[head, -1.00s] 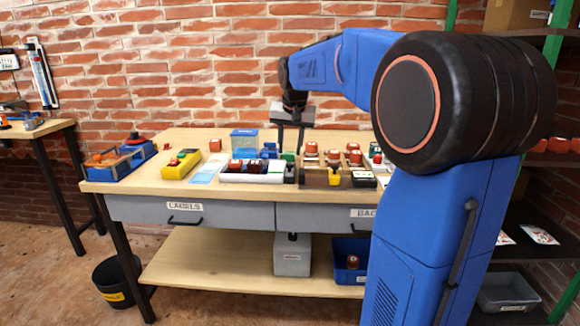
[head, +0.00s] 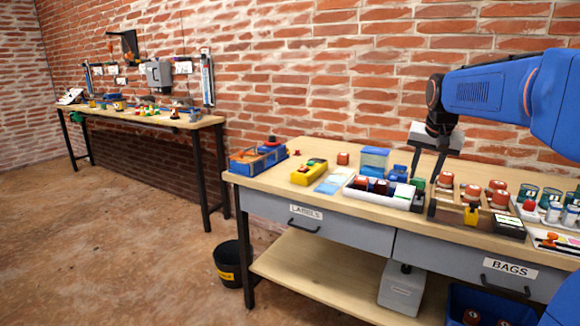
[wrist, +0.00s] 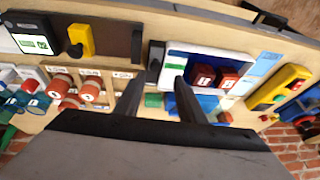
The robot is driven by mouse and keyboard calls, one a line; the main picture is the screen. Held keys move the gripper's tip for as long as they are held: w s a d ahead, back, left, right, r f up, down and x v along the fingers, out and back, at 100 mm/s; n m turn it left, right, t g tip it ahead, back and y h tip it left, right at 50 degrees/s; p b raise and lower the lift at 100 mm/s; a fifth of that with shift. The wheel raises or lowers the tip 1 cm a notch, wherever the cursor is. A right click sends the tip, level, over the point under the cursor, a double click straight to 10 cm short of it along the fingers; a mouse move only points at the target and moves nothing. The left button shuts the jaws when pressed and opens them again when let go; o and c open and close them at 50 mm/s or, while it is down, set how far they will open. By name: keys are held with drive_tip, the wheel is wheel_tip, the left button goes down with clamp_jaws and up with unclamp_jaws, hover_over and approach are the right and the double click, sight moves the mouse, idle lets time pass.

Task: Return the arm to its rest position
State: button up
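My gripper (head: 436,160) hangs over the back of the workbench (head: 330,216) in the head view, pointing down, with its fingers apart. In the wrist view its two dark fingers (wrist: 156,98) stand apart with nothing between them. Below them are a white tray (wrist: 207,50) with dark red pieces and a small green block (wrist: 154,100). My blue arm reaches in from the right of the head view. My gripper looks clear of the items on the bench.
A wooden stand with several red-topped pieces (head: 472,195) lies right of the white tray. A yellow device (head: 309,172) and blue toolbox (head: 257,157) lie left. A black bin (head: 231,263) stands on the floor. Open floor separates this bench from another (head: 150,118).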

drive_tip(key=s+a+f+n, duration=0.2)
drive_tip(key=s+a+f, duration=0.3)
drive_tip(key=s, duration=0.6)
drive_tip(key=s+a+f+n+y, duration=0.1)
drive_tip(key=s+a+f+n, duration=0.1)
drive_tip(key=s+a+f, duration=0.2)
drive_tip(key=s+a+f+n, duration=0.2)
drive_tip(key=s+a+f, duration=0.3)
drive_tip(key=s, duration=1.4)
wheel_tip(320, 180, down, 4)
drive_tip(key=shift+a+r+n, duration=0.1)
drive_tip(key=shift+a+n, duration=0.2)
